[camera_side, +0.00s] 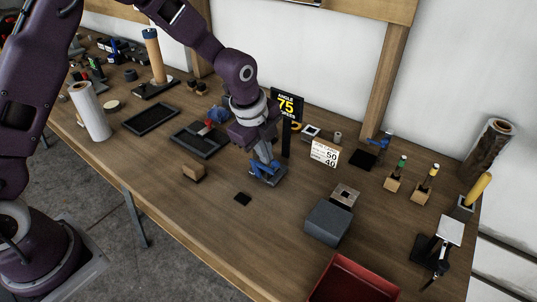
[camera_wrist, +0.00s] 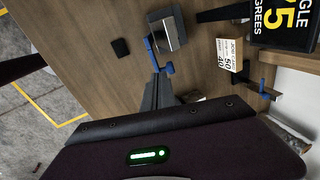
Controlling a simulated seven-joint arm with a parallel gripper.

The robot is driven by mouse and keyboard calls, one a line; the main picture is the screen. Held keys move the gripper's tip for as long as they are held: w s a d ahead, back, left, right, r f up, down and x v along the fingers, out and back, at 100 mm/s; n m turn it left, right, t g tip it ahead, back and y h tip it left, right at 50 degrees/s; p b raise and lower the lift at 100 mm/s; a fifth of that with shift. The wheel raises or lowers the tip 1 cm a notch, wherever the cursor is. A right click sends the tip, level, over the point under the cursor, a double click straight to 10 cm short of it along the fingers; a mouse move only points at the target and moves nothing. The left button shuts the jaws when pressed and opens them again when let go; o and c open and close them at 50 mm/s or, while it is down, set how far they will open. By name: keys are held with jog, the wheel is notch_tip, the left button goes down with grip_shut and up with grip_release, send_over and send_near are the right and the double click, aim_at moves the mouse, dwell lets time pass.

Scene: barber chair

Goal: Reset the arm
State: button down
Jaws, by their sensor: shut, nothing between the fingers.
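My gripper (camera_side: 262,155) points down over the middle of the wooden workbench (camera_side: 280,215), to the left of a small white card. Its grey fingers also show in the wrist view (camera_wrist: 157,92), close together and shut, with nothing held between them. A grey metal block with blue parts (camera_wrist: 168,32) lies at the fingertips. In the side view this blue and grey piece (camera_side: 268,176) sits right below my gripper; I cannot tell whether they touch.
A wooden block (camera_side: 194,171), a dark grey box (camera_side: 328,223), a red tray (camera_side: 352,281) and black trays (camera_side: 151,118) are around. The front middle of the bench is mostly clear.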

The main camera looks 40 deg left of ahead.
jog(key=w+v, duration=0.2)
jog(key=v, duration=0.9)
jog(key=s+a+r+n+t, duration=0.1)
jog(key=s+a+r+n, duration=0.3)
jog(key=s+r+n, duration=0.35)
jog(key=s+a+n, duration=0.2)
jog(key=s+n, duration=0.4)
jog(key=s, duration=0.4)
jog(key=s+a+r+n+t, duration=0.1)
jog(key=s+n, duration=0.4)
jog(key=s, duration=0.6)
jog(key=shift+s+a+n+t, duration=0.25)
jog(key=shift+a+n+t, duration=0.05)
jog(key=shift+a+n, duration=0.1)
jog(key=shift+r, duration=0.1)
